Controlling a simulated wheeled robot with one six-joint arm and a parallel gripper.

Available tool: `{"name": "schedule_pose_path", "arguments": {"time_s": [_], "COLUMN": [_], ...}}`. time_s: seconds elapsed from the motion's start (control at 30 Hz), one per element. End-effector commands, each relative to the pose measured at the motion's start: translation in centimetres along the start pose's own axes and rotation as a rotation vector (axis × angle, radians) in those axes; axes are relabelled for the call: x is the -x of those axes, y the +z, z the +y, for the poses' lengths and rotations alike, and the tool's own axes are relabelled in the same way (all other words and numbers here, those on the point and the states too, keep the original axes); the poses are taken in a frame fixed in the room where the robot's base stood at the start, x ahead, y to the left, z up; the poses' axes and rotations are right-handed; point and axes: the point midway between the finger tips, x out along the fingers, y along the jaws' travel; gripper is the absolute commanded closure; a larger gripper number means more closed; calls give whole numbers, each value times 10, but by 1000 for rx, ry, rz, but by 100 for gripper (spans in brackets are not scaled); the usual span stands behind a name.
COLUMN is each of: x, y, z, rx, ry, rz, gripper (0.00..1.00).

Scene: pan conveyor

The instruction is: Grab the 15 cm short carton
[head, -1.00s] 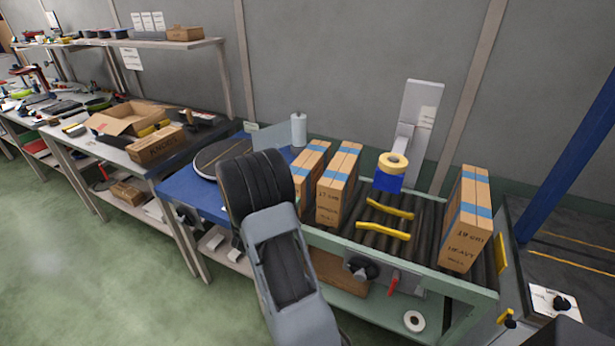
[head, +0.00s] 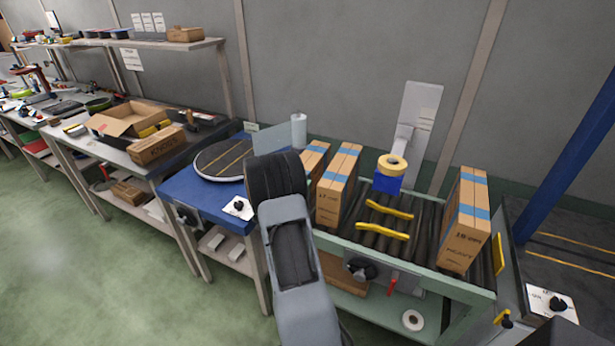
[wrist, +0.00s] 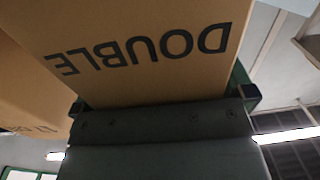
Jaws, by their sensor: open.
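Three upright brown cartons with blue tape stand on the roller conveyor (head: 428,215) in the head view: a left one (head: 313,158), partly hidden by my arm, a middle one (head: 336,188) and a right one (head: 465,222). I cannot tell for sure which is the 15 cm short one; the printing is too small. In the wrist view a carton face (wrist: 150,45) reading "DOUBLE", upside down, fills the upper part, close ahead of my gripper (wrist: 161,100). My gripper is open, with dark pieces showing at both sides of the carton. In the head view my arm hides it.
Yellow strips (head: 385,220) lie on the rollers between the middle and right cartons. A yellow tape roll (head: 392,163) sits on a blue block behind them. A round turntable (head: 222,160) stands on the blue table at left. A clear panel (head: 282,138) stands behind my arm.

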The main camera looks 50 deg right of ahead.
Motion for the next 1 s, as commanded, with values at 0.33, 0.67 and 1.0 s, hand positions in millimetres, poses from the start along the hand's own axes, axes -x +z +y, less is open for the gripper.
{"name": "schedule_pose_path", "arguments": {"time_s": [0.33,0.67,1.0], "x": [0,0,0], "y": [0,0,0], "z": [0,0,0], "rx": [0,0,0], "ry": [0,0,0], "rz": [0,0,-1], "gripper": [12,43,76]}}
